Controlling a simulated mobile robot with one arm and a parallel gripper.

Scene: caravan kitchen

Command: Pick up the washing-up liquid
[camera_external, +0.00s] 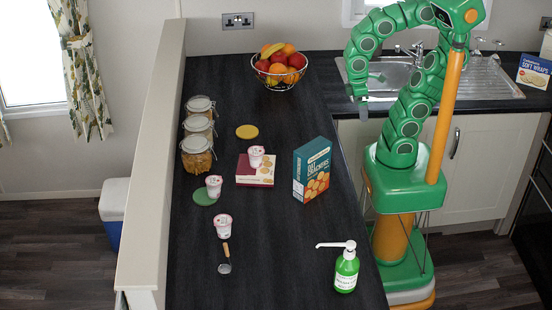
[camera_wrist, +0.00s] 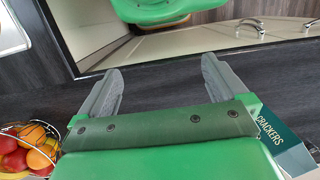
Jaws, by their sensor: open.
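The washing-up liquid (camera_external: 346,272) is a green bottle with a white label and a white pump top. It stands upright near the front right edge of the dark worktop (camera_external: 270,255), its spout pointing left. It does not show in the wrist view. My gripper (camera_external: 362,104) hangs from the arm at the back, near the worktop's right edge by the sink, far behind the bottle. In the wrist view my gripper (camera_wrist: 160,66) has its two grey fingers wide apart, with nothing between them.
An oat crackers box (camera_external: 312,170) stands between my gripper and the bottle. A fruit bowl (camera_external: 279,68) is at the back. The worktop around the bottle is clear.

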